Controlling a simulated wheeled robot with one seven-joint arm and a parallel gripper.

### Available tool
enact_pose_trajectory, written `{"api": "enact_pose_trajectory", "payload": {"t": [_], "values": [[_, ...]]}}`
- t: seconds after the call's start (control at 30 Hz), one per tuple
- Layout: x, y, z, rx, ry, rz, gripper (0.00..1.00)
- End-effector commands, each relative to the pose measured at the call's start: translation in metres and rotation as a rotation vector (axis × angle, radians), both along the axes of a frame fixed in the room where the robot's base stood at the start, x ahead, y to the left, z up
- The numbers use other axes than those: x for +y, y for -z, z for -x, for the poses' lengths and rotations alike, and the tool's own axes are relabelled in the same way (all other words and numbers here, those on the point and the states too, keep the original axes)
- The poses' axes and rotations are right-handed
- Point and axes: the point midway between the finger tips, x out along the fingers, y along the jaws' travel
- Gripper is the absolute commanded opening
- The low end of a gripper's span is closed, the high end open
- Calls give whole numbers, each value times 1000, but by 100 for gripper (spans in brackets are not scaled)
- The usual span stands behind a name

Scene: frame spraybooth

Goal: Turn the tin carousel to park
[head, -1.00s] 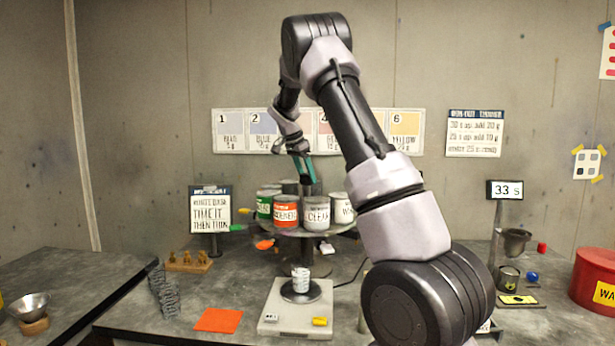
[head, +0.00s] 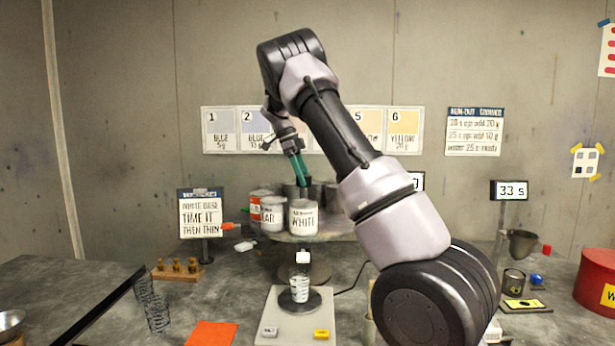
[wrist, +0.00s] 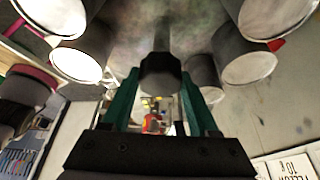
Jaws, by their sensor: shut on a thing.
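The tin carousel (head: 330,237) is a round grey turntable on a pedestal, carrying several labelled tins. The WHITE tin (head: 303,219) is at the front, with a tin whose label ends in AR (head: 268,214) to its left and an orange-labelled tin (head: 254,207) beyond. My gripper (head: 304,181) points down over the carousel's middle. In the wrist view, its green fingers stand either side of a dark faceted knob (wrist: 160,76) at the carousel's centre, and it is shut on this knob. My arm hides the carousel's right side. I cannot make out a park mark.
A scale (head: 290,332) with a cup (head: 300,284) on it stands in front of the carousel. A sign (head: 203,213) and a brass weight rack (head: 177,270) are at left. A red drum (head: 598,285) and a timer (head: 509,190) are at right.

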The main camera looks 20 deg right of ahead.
Motion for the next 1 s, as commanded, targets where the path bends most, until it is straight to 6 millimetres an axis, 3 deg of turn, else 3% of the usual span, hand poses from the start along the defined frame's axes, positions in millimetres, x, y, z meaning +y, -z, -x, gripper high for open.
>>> {"api": "enact_pose_trajectory", "payload": {"t": [1.0], "values": [[0, 0, 0, -1, 915, -1, 0]]}}
